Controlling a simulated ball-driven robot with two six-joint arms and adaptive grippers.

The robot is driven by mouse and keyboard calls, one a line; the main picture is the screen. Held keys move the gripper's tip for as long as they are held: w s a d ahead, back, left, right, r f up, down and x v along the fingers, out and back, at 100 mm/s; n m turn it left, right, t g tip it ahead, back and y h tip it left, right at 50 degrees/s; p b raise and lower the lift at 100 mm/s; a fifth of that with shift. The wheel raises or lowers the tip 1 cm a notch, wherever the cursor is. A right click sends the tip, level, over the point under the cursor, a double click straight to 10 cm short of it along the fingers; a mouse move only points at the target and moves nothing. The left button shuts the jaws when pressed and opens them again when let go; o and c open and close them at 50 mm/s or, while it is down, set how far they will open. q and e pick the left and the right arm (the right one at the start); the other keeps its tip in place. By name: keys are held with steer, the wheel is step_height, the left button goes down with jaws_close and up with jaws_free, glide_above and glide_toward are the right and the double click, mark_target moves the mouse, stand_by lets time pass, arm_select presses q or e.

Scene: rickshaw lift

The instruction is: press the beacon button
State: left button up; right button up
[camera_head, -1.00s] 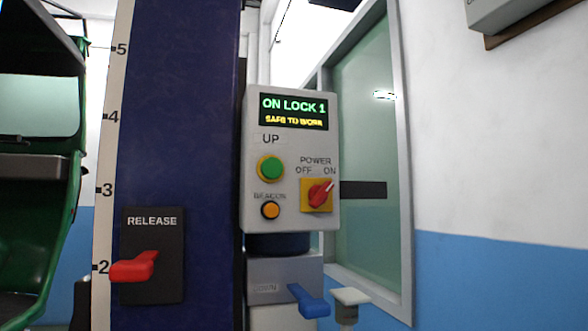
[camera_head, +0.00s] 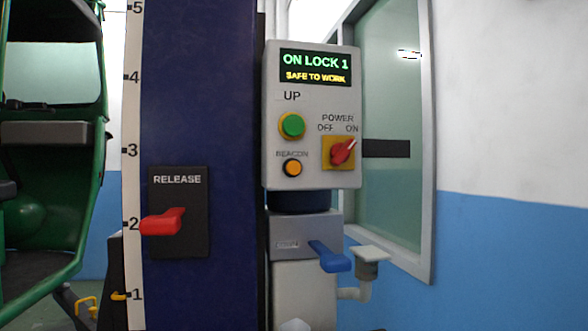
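The orange beacon button (camera_head: 292,168) sits at the lower left of the grey control box (camera_head: 312,182), under the label BEACON. The box's display (camera_head: 315,67) reads ON LOCK 1, SAFE TO WORK. The green UP button (camera_head: 291,125) is above the beacon button. The red power switch (camera_head: 342,151) is to its right, its pointer toward ON. Nothing covers the beacon button. Neither gripper can be made out in the head view.
A blue column (camera_head: 205,90) with a red release lever (camera_head: 163,222) stands left of the box. A blue lever (camera_head: 328,257) sticks out below the box. A green rickshaw (camera_head: 90,215) is at the far left. A framed glass panel (camera_head: 390,195) is behind, to the right.

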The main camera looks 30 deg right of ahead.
jaws_close()
stand_by(1.4)
